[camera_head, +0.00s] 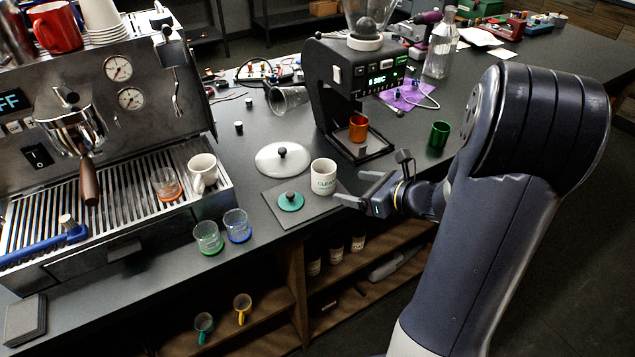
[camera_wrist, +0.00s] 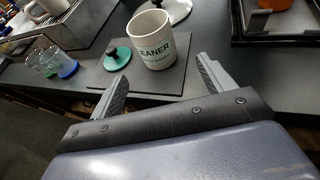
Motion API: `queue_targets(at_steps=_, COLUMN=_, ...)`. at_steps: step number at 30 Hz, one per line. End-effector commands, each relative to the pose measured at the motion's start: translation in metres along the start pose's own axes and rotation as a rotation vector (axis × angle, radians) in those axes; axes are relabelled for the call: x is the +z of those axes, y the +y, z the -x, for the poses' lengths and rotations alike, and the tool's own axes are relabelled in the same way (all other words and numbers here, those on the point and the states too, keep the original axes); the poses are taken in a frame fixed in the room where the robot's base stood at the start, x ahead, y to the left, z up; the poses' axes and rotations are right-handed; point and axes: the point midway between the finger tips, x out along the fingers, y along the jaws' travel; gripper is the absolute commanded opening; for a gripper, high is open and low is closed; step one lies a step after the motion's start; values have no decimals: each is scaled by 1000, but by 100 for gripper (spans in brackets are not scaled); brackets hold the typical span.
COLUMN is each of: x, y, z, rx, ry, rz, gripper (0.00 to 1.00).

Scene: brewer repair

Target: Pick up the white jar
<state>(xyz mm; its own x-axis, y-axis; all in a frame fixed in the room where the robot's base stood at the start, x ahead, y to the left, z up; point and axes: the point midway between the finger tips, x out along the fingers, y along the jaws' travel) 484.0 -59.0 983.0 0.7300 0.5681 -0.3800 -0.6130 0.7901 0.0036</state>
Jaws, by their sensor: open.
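The white jar (camera_head: 323,175) with dark "CLEANER" lettering stands upright on a dark square mat (camera_head: 297,212) near the counter's front edge. A teal lid with a dark knob (camera_head: 290,201) lies on the mat to its left. My gripper (camera_head: 352,189) is open and empty, just to the right of the jar at about its height. In the wrist view the jar (camera_wrist: 155,40) is ahead, beyond and between the two spread fingertips (camera_wrist: 160,72); the fingers appear clear of it. The jar's far side is hidden.
A white round lid with a black knob (camera_head: 283,158) lies behind the mat. Two small glasses (camera_head: 208,238) stand left, near the front edge. The espresso machine (camera_head: 120,120) fills the left. A grinder (camera_head: 350,90) with an orange cup (camera_head: 358,128) stands behind right. A green cup (camera_head: 440,133) is farther right.

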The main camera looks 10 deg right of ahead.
Motion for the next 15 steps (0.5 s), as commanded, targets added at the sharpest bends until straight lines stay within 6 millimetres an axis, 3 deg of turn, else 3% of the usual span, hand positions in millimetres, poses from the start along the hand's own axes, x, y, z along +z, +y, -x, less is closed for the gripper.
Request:
queue_targets(at_steps=6, x=1, y=3, z=-34, rx=8, ry=2, rz=4, gripper=77)
queue_targets(at_steps=15, x=5, y=4, z=-57, rx=8, ry=3, rz=6, gripper=77)
